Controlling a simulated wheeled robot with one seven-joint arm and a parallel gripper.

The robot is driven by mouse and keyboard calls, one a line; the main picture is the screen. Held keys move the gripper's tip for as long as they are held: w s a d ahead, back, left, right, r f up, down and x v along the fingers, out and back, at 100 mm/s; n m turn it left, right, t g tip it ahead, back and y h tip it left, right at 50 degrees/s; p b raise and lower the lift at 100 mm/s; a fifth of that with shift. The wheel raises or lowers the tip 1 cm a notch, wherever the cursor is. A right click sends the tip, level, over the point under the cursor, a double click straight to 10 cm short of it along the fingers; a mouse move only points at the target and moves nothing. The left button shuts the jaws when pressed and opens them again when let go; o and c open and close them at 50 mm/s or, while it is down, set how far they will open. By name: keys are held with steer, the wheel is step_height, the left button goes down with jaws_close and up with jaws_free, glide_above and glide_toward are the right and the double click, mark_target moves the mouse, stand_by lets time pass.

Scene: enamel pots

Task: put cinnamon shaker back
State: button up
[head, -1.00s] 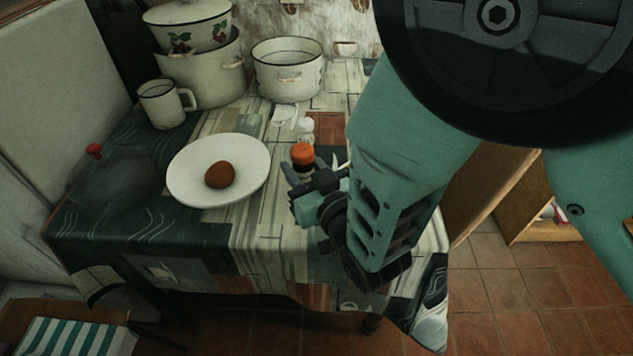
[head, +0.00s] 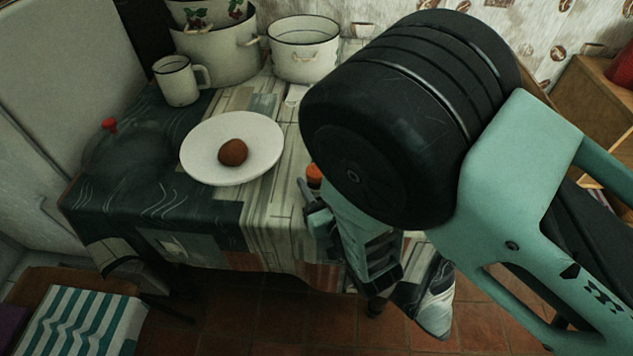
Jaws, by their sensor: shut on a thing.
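The cinnamon shaker, with an orange top (head: 314,172), is in the head view at the right side of the table, mostly hidden by my arm. My gripper (head: 308,190) is at the shaker, its fingers low around the body and partly hidden. It is shut on the shaker. Whether the shaker's base touches the tablecloth cannot be seen.
A white plate (head: 201,166) with a brown round thing (head: 233,152) lies left of my gripper. A white mug (head: 178,82), a white pot (head: 303,50) and stacked pots (head: 218,58) stand at the back.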

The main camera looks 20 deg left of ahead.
steer(key=shift+f, duration=0.15)
steer(key=o, duration=1)
steer(key=shift+o, duration=0.2)
steer(key=b+v, duration=0.1)
steer(key=v, duration=1.1)
steer(key=shift+r+b, duration=0.2)
steer(key=shift+b, duration=0.1)
